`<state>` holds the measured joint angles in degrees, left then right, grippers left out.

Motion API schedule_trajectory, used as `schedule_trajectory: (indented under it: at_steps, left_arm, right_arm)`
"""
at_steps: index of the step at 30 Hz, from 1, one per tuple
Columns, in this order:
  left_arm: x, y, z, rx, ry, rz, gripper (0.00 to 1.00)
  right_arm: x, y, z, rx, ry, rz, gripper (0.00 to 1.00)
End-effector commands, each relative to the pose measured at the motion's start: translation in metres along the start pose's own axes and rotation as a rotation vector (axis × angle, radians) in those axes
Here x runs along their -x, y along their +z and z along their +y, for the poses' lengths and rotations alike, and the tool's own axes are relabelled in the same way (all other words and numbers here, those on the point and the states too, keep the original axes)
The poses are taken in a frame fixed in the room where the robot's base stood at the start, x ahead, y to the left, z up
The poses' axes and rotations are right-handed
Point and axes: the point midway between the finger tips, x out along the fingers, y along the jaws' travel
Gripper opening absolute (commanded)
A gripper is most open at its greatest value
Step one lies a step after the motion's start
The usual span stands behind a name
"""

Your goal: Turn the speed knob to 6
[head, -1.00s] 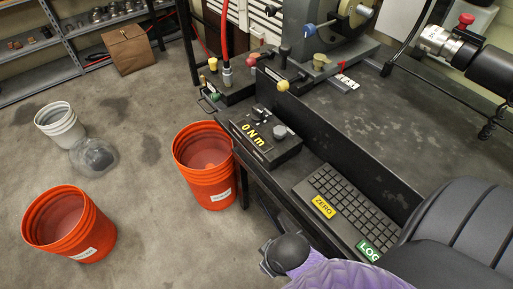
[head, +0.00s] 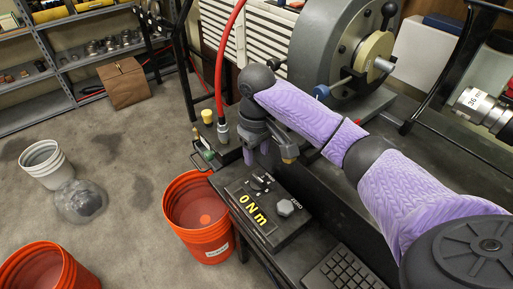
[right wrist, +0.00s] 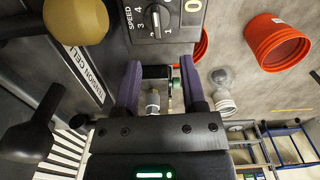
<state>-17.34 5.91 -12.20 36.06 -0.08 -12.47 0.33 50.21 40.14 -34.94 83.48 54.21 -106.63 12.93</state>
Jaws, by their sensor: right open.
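The speed knob (head: 260,182) is a small black dial on the black control box (head: 283,228) with the yellow "0 Nm" readout. In the right wrist view the speed knob (right wrist: 157,20) sits at the top, with a white pointer line and numbers around it; the exact setting is hard to read. My right gripper (head: 258,153) is beyond the box in the head view, apart from the knob. In the right wrist view my right gripper (right wrist: 160,68) has its two purple fingers spread, with nothing held between them. My left gripper is not in view.
A grey hexagonal knob (head: 289,207) is also on the box. A yellow ball knob (right wrist: 76,18) is close beside my right gripper. A red hose (head: 220,70) rises behind it. A keyboard (head: 343,270) lies in front, and an orange bucket (head: 205,245) stands on the floor.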

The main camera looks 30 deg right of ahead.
Motion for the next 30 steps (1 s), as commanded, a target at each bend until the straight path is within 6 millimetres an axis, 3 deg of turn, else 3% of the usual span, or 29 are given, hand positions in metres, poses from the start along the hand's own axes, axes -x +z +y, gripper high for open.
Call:
schedule_trajectory:
  at_steps: [4, 9, 15, 26, 30]
  left_arm:
    - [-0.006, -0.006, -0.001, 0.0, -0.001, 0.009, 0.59]
    - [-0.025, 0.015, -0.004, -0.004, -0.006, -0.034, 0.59]
    - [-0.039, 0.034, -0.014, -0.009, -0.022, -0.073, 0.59]
    - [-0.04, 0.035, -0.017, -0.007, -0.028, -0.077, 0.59]
    - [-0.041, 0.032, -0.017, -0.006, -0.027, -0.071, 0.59]
  right_arm:
    - [-0.005, -0.002, 0.005, -0.019, -0.003, -0.004, 0.53]
    - [-0.049, -0.001, 0.005, -0.018, -0.003, -0.006, 0.53]
    - [-0.086, -0.002, 0.005, -0.016, -0.003, -0.003, 0.53]
    - [-0.093, -0.002, 0.004, -0.015, -0.002, 0.001, 0.53]
    - [-0.092, -0.002, 0.004, -0.015, -0.002, 0.001, 0.23]
